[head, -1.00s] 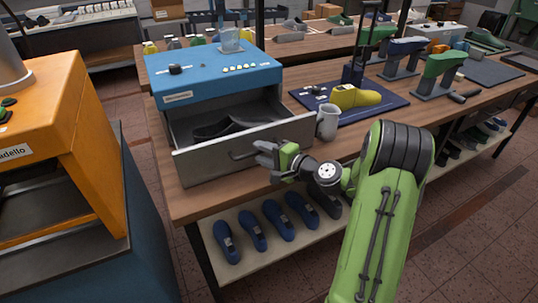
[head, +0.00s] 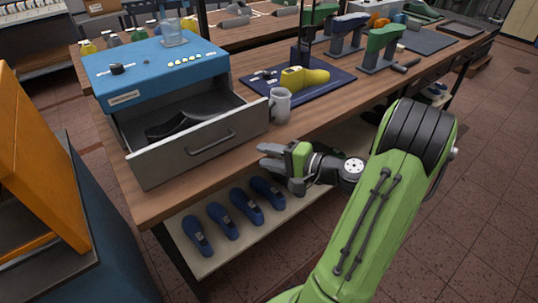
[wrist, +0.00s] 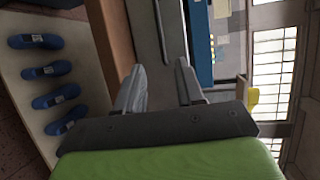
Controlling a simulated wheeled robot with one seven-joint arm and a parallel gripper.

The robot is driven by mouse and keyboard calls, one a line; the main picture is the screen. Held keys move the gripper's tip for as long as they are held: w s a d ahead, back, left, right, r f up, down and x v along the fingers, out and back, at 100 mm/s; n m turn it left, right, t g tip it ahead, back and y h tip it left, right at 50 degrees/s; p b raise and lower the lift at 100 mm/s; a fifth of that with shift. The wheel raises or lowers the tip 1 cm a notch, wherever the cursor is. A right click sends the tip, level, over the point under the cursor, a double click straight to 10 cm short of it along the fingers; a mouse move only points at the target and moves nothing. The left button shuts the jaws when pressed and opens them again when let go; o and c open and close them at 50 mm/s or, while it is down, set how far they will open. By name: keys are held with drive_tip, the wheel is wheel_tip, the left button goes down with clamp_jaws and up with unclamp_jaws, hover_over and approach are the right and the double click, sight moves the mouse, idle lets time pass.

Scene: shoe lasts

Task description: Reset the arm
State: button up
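My gripper (head: 268,157) is at the end of my green arm, in front of the bench edge and to the right of the open drawer. In the wrist view its two fingers (wrist: 160,85) stand apart with nothing between them. The grey drawer (head: 200,145) of the blue machine (head: 160,72) is pulled out and holds dark pieces. A light grey mug (head: 280,105) stands upright on the bench just right of the drawer, apart from my gripper.
Several blue shoe lasts (head: 245,205) lie on the shelf below the bench (head: 345,112). A yellow last (head: 303,78) is on a dark blue mat (head: 330,89). An orange machine (head: 35,170) stands at the left. The floor (head: 480,170) at the right is clear.

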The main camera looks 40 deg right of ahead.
drive_tip(key=s+a+r+n+g+h+p, duration=0.1)
drive_tip(key=s+a+r+n+g+p, duration=0.15)
drive_tip(key=a+n+g, duration=0.45)
drive_tip(key=s+a+r+n+g+p, duration=0.2)
drive_tip(key=a+r+n+p, duration=0.15)
drive_tip(key=a, duration=0.65)
drive_tip(key=s+r+n+h+p, duration=0.4)
drive_tip(key=s+r, duration=0.5)
drive_tip(key=s, duration=0.3)
drive_tip(key=shift+s+r+h, duration=0.25)
drive_tip(key=shift+h, duration=0.35)
